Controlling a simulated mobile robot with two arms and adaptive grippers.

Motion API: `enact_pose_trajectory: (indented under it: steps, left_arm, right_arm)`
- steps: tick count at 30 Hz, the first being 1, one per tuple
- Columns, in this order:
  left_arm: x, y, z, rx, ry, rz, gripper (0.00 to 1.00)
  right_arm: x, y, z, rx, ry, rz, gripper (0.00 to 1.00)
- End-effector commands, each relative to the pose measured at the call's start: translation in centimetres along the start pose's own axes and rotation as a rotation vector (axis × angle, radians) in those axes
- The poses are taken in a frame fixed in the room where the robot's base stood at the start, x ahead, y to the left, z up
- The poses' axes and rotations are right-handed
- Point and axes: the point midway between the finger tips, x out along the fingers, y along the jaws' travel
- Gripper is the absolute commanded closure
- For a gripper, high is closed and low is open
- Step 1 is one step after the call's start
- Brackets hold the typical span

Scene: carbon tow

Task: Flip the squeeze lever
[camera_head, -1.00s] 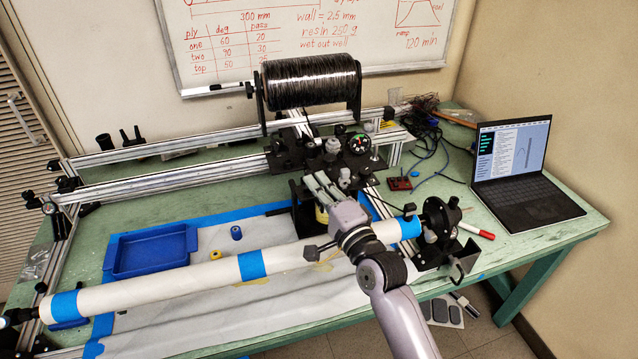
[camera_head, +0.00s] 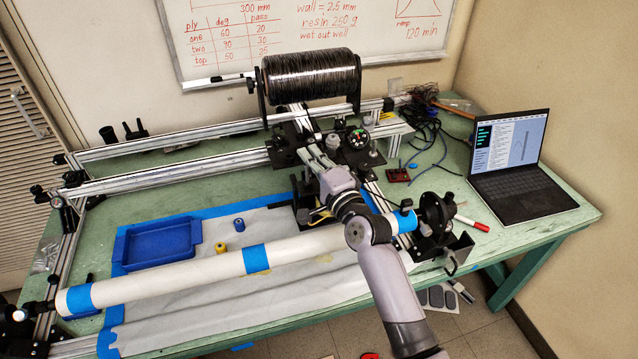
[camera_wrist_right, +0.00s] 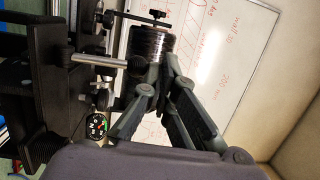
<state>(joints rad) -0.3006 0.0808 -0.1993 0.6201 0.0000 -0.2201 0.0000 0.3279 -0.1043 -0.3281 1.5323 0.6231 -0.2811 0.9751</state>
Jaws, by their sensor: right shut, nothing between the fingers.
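My right gripper (camera_head: 314,156) is at the carriage (camera_head: 345,150) of the winding machine, above the white tube (camera_head: 205,272). Its fingers are shut with nothing between them and point toward the fiber spool (camera_head: 311,78). In the right wrist view the fingers (camera_wrist_right: 156,78) converge just below the dark spool (camera_wrist_right: 152,45). A silvery rod (camera_wrist_right: 95,60) sticks out from a black block to their left, above a round dial (camera_wrist_right: 97,125). I cannot tell for sure which part is the squeeze lever; the gripper and wrist cover part of the carriage. My left gripper is not in view.
A blue tray (camera_head: 160,245) and a small blue cup (camera_head: 239,225) lie on the covered bench at left. Aluminium rails run behind, with cables (camera_head: 432,130) beyond.

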Motion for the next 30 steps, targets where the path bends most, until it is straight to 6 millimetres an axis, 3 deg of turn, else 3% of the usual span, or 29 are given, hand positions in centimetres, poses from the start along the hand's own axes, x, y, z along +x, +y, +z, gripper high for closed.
enact_pose_trajectory:
  steps: [30]
  left_arm:
    - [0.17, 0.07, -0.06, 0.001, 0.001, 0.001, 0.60]
  right_arm:
    - [0.93, 0.06, -0.18, 0.000, 0.000, 0.000, 1.00]
